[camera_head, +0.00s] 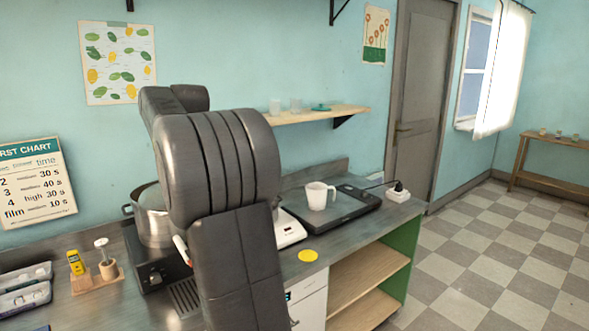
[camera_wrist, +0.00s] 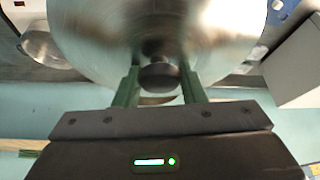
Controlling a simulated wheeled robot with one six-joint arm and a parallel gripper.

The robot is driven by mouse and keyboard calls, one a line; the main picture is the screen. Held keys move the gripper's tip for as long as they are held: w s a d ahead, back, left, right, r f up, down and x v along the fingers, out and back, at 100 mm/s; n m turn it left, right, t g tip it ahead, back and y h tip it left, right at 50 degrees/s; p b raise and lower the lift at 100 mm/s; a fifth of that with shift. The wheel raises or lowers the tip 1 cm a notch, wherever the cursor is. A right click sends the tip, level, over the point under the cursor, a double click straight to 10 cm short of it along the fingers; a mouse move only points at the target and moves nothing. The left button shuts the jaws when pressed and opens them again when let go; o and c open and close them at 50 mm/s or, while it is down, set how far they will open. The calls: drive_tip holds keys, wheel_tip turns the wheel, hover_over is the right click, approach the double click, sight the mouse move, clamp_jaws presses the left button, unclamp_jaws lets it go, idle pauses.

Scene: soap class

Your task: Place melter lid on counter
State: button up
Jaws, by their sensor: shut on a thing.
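In the wrist view my gripper (camera_wrist: 159,78) has its two green fingers shut on the dark knob of a round, shiny metal lid (camera_wrist: 95,35). The lid fills much of the upper part of that view. In the head view my own arm hides the gripper and the lid. A steel pot (camera_head: 153,228) stands on a black heater at the left of the grey counter (camera_head: 338,239). My arm covers the pot's right side, and I cannot tell how far the lid is from it.
A white mug (camera_head: 318,194) stands on a black plate device (camera_head: 346,212) at the right. A white scale (camera_head: 289,232) is partly behind my arm. A yellow disc (camera_head: 308,255) lies near the front edge. A yellow bottle (camera_head: 75,262) and wooden holder (camera_head: 108,269) are at left.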

drive_tip(key=d+f+m+h, duration=0.1)
drive_tip(key=d+f+m, duration=0.2)
drive_tip(key=d+f, duration=0.6)
drive_tip(key=d+f+m+t+h, duration=0.1)
drive_tip(key=d+f+m, duration=0.2)
drive_tip(key=d+f, duration=0.6)
drive_tip(key=d+f+m+h, duration=0.1)
drive_tip(key=d+f+m, duration=0.2)
drive_tip(key=d+f, duration=0.6)
wheel_tip(320, 180, down, 12)
drive_tip(key=shift+w+d+r+m+t+h, duration=0.25)
drive_tip(key=shift+w+d+m+t+h, duration=0.05)
drive_tip(key=shift+w, duration=0.05)
drive_tip(key=shift+a+r, duration=0.1)
drive_tip(key=shift+r, duration=0.05)
